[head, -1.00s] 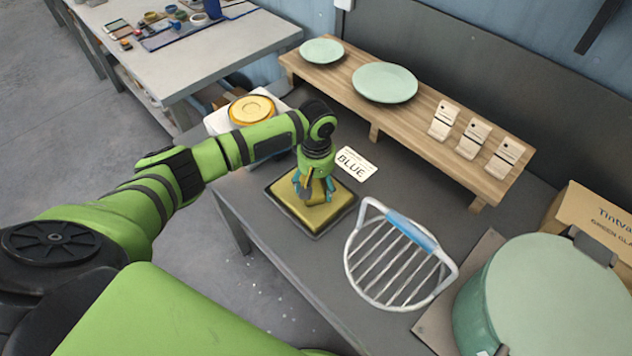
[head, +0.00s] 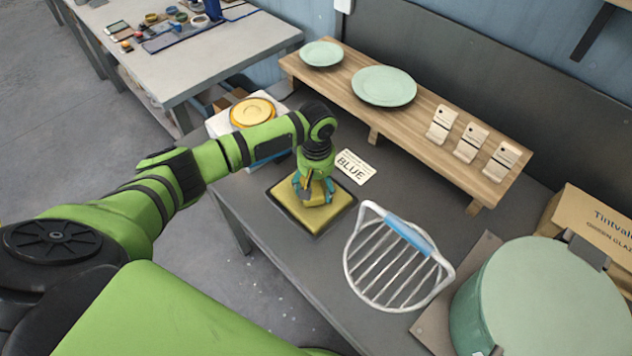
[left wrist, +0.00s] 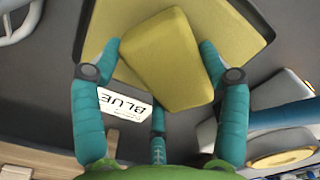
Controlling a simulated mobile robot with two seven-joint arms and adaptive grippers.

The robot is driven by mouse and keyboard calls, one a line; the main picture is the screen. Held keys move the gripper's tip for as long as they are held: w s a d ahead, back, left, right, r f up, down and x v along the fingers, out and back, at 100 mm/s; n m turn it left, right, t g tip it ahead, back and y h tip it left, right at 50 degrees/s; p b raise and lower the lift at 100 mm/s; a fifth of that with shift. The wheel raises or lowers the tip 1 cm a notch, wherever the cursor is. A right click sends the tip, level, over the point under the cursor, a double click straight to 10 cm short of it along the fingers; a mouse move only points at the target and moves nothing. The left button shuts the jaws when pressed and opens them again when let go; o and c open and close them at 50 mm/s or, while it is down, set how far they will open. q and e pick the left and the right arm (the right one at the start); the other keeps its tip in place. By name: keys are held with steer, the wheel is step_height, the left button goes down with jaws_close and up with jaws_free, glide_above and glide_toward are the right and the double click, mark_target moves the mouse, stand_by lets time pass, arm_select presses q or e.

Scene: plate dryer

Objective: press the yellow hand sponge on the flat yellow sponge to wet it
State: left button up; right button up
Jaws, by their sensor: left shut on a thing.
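The flat yellow sponge (head: 290,216) lies in a dark shallow tray (head: 320,234) on the grey table. My left gripper (head: 313,192) points down over it. In the left wrist view, the gripper's teal fingers (left wrist: 160,75) are shut on the yellow hand sponge (left wrist: 165,60), which sits a little tilted between them. The flat sponge (left wrist: 235,30) shows behind the hand sponge there. In the head view the gripper mostly hides the hand sponge, low over the flat sponge. I cannot tell for sure whether the two sponges touch. My right gripper is not in view.
A BLUE card (head: 354,167) lies beside the tray. A wire rack with a blue handle (head: 398,258) stands to its right. A wooden shelf (head: 420,125) with green plates runs behind. A round green lidded vessel (head: 530,300) stands at the right.

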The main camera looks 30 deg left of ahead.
arm_select(q)
step_height(320, 180, up, 4)
steer(key=p, duration=0.4)
steer(key=shift+r, duration=0.1)
steer(key=shift+r+p, duration=0.3)
steer(key=shift+r, duration=0.55)
steer(key=shift+f, duration=0.1)
